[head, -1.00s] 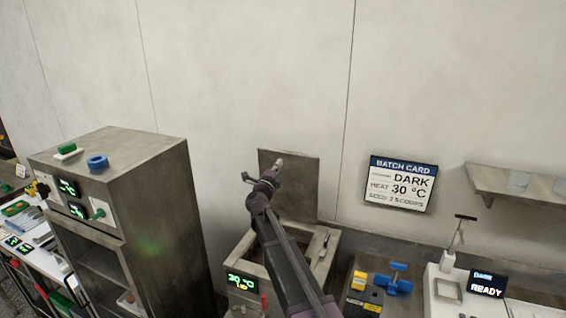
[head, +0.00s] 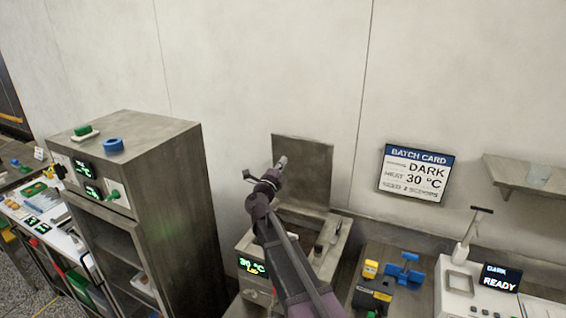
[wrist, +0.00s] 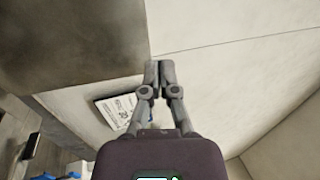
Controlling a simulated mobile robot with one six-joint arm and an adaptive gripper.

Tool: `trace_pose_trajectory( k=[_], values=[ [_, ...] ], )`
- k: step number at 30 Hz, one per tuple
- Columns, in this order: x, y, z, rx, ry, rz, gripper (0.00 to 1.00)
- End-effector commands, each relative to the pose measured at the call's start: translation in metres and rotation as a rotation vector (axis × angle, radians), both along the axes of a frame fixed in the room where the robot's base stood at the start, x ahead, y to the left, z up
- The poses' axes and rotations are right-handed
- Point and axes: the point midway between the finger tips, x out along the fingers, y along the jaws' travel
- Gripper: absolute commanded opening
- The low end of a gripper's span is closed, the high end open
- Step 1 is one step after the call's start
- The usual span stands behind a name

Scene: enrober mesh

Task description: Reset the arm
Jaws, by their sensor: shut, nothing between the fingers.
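My arm reaches up from the bottom of the head view, above the metal tempering tank with its lid open. My gripper (head: 281,163) is raised in front of the open lid (head: 312,165). In the wrist view my gripper (wrist: 158,72) has its fingertips together with nothing between them. The pale wall and the dark lid lie behind it there. The tank (head: 345,228) shows a green 30 °C display, and my arm hides part of its opening.
A tall metal cabinet (head: 165,185) stands to the left, with a green block and a blue ring (head: 113,145) on top. The batch card (head: 416,172) hangs on the wall. A blue-handled tool (head: 404,272) and a white READY station (head: 455,290) are to the right. A shelf (head: 520,180) juts out at far right.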

Motion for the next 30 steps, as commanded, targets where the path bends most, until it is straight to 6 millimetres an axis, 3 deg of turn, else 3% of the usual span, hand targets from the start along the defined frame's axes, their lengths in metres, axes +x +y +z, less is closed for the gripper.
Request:
trace_pose_trajectory(
  k=[8, 17, 23, 30],
  values=[
    [0.0, 0.001, -0.002, -0.044, 0.016, 0.047, 0.0],
    [-0.003, 0.013, -0.018, -0.249, 0.111, 0.257, 0.0],
    [-0.013, 0.024, -0.044, -0.428, 0.223, 0.425, 0.0],
    [-0.036, 0.029, -0.088, -0.633, 0.392, 0.611, 0.0]
  ],
)
